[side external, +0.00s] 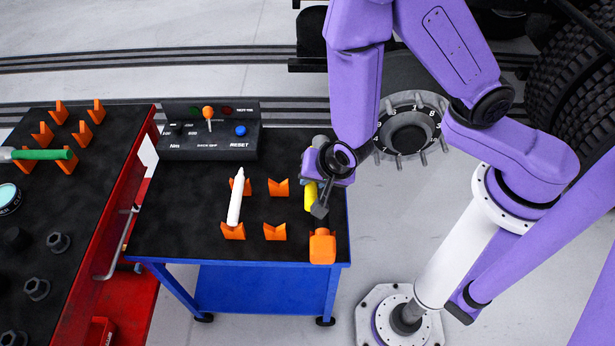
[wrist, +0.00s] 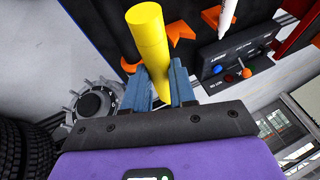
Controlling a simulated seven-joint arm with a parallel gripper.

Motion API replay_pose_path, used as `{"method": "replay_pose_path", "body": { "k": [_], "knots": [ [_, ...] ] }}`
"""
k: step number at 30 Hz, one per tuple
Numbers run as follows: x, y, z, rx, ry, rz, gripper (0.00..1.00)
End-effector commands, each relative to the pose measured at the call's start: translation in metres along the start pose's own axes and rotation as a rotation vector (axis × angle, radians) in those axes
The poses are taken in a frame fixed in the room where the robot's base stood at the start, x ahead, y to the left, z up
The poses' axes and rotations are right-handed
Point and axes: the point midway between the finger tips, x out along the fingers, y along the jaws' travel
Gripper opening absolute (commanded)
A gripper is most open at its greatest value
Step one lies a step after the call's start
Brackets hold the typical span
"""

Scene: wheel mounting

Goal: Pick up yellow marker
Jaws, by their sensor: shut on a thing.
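The yellow marker (side external: 310,196) is at the right side of the blue table, near the orange holders. My gripper (side external: 321,196) is over it and hides part of it. In the wrist view the yellow marker (wrist: 150,38) sits between the two fingers of my gripper (wrist: 158,85), which are shut on it. Its near end runs down between the fingers. I cannot tell whether the marker is clear of its holder.
A white marker (side external: 236,196) rests on orange holders left of my gripper. An empty orange holder (side external: 278,187) stands between them. A control box (side external: 209,135) with a red-orange lever and blue button is at the back. A red cart (side external: 110,215) stands left. A wheel hub (side external: 408,130) is behind right.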

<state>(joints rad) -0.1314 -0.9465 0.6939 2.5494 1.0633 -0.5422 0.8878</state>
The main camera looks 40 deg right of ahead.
Motion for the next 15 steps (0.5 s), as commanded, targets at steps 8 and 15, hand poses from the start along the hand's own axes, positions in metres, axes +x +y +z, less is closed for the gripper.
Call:
{"method": "replay_pose_path", "body": {
  "k": [8, 15],
  "knots": [
    [-0.015, 0.015, 0.0, -0.001, -0.003, -0.001, 0.0],
    [-0.029, 0.029, -0.001, -0.001, -0.002, -0.001, 0.0]
  ]
}}
